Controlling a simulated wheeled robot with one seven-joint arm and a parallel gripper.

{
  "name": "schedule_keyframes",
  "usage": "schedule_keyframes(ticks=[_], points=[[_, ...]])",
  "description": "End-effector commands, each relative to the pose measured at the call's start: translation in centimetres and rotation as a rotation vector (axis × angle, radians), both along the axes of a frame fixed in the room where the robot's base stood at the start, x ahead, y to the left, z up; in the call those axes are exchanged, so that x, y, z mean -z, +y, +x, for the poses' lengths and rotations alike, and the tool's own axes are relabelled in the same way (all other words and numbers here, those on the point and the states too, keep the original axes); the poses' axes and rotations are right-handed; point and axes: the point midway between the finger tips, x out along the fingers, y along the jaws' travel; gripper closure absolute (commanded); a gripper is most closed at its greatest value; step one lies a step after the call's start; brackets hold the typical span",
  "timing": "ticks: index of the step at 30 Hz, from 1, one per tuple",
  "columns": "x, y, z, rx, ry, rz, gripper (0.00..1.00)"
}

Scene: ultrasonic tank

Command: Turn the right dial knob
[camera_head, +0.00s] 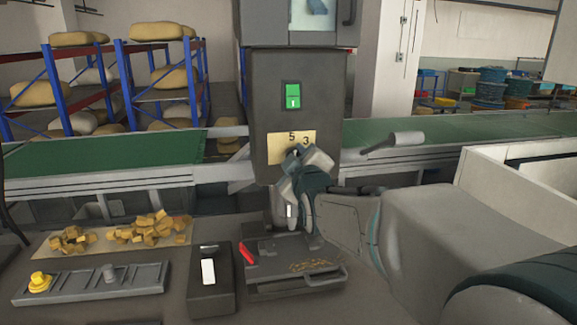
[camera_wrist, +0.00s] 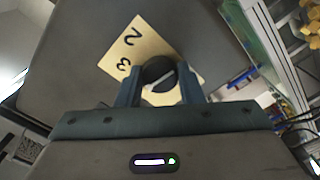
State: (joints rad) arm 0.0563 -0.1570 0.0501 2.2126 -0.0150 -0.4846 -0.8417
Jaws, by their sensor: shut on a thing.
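The dial knob (camera_wrist: 158,72) is a round black knob with a white pointer line, in the wrist view. It sits on a yellow number plate (camera_wrist: 150,43) marked with 2 and 3. My gripper (camera_wrist: 160,86) has its two fingers on either side of the knob and is shut on it. I see only one dial.
A green switch (camera_head: 292,96) is above the plate on the dark cabinet (camera_head: 258,98). Green conveyors (camera_head: 110,152) run to both sides.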

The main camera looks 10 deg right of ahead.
Motion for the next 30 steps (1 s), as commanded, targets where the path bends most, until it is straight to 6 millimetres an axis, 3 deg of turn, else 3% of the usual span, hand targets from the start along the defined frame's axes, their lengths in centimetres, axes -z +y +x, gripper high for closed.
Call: schedule_keyframes(ticks=[6,30], points=[[0.77,0.03,-0.02,-0.001,-0.003,0.178,0.89],[0.62,0.09,0.03,0.000,0.000,0.941,0.89]])
